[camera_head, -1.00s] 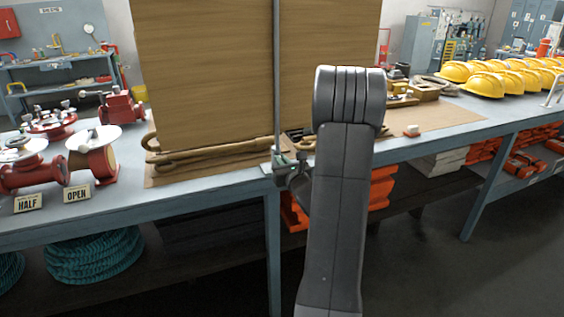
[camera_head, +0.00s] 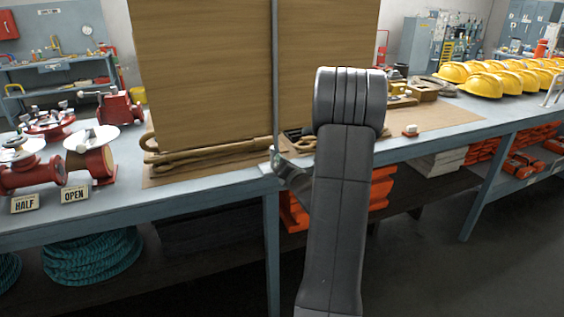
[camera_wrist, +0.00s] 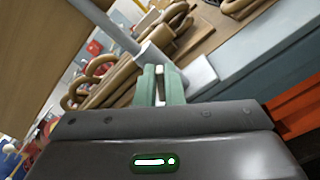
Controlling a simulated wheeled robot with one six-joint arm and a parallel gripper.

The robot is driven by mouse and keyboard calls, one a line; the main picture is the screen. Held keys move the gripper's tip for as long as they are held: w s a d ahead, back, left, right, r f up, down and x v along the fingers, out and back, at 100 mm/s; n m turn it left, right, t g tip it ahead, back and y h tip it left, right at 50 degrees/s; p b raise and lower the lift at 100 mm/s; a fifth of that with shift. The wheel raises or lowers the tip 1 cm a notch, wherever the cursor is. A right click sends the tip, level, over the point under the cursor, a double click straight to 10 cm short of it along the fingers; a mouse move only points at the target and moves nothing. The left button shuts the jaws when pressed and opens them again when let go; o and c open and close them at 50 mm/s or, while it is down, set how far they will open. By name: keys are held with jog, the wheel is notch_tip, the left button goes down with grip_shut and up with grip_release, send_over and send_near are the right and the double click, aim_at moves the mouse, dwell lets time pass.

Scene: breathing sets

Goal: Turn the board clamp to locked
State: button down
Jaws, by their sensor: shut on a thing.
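A large brown wooden board (camera_head: 200,75) stands upright at the bench edge, with a thin grey upright bar (camera_head: 276,80) in front of it. In the wrist view, the board clamp's light grey round part (camera_wrist: 152,54) sits at the foot of that bar. My gripper (camera_head: 279,160) is at the bench's front edge, at the foot of the bar. In the wrist view, its two green fingers (camera_wrist: 160,86) are closed around a narrow pale lever of the clamp. My arm hides part of the area to the right. The clamp's lock marking cannot be read.
Red valves (camera_head: 97,158) and OPEN and HALF signs stand at left on the blue-grey bench (camera_head: 130,208). Yellow helmets (camera_head: 480,82) are at right. Orange items (camera_head: 295,212) lie under the bench.

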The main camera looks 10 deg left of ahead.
jog(key=shift+w+d+f+m+p, duration=0.15)
jog(key=shift+m+p, duration=0.3)
jog(key=shift+m, duration=1.2)
jog(key=shift+s+f+m+p, duration=0.15)
jog(key=shift+m+p, duration=0.25)
jog(key=shift+m, duration=1.3)
jog(key=shift+w+d+f+m+p, duration=0.15)
jog(key=shift+m+p, duration=0.3)
jog(key=shift+m, duration=1.2)
jog(key=shift+a, duration=0.1)
jog(key=c, duration=1.5)
grip_release()
jog(key=shift+c, duration=0.2)
jog(key=b+v, duration=0.2)
jog(key=v, duration=1.2)
jog(key=shift+w+a, duration=0.1)
